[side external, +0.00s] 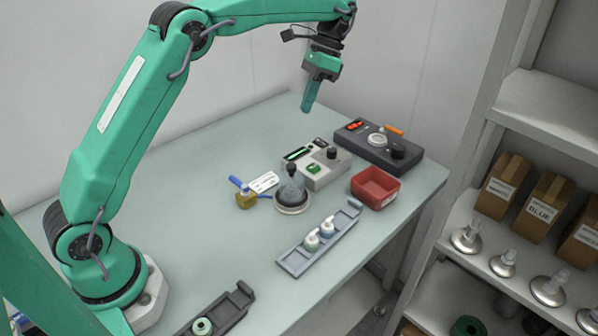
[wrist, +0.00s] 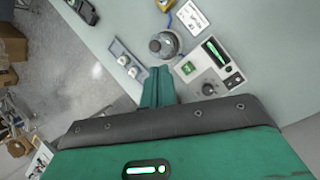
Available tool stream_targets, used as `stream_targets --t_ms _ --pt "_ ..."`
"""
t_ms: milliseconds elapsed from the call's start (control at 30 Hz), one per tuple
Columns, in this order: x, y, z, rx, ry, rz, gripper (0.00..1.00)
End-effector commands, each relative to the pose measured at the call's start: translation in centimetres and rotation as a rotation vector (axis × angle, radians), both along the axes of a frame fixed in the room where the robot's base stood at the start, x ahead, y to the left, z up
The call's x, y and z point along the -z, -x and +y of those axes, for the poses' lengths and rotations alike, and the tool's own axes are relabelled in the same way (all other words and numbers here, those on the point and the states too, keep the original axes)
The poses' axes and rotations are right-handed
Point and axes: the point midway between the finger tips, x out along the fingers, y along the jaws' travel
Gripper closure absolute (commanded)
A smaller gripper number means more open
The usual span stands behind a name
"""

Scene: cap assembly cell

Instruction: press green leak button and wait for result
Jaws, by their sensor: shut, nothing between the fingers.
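The leak tester (side external: 315,165) is a light grey box on the table with a lit green display, a dark knob and a square green button (side external: 314,168). In the wrist view the green button (wrist: 188,68) shows to the right of my fingertips, beside the lit display (wrist: 215,50). My gripper (side external: 307,108) is shut and empty, pointing down above the table behind the tester, apart from it. In the wrist view its closed green fingers (wrist: 159,72) show in the middle. A clear dome-shaped part with a dark top (side external: 292,188) stands on a round base in front of the tester.
A dark device (side external: 378,150) with an orange handle stands right of the tester, with a red bin (side external: 375,187) in front. A grey rack (side external: 319,240) holds two white-topped bottles.

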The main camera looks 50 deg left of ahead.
Motion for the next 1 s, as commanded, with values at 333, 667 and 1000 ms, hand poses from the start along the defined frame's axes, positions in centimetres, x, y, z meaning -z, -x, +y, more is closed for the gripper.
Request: stream_targets --t_ms 333,667,1000 --pt "4.1 -2.1 -0.1 0.069 0.035 0.129 1.0" --pt "6.5 -2.9 -0.2 0.108 0.06 0.204 1.0" --pt "6.8 -2.9 -0.2 0.113 0.064 0.213 1.0"
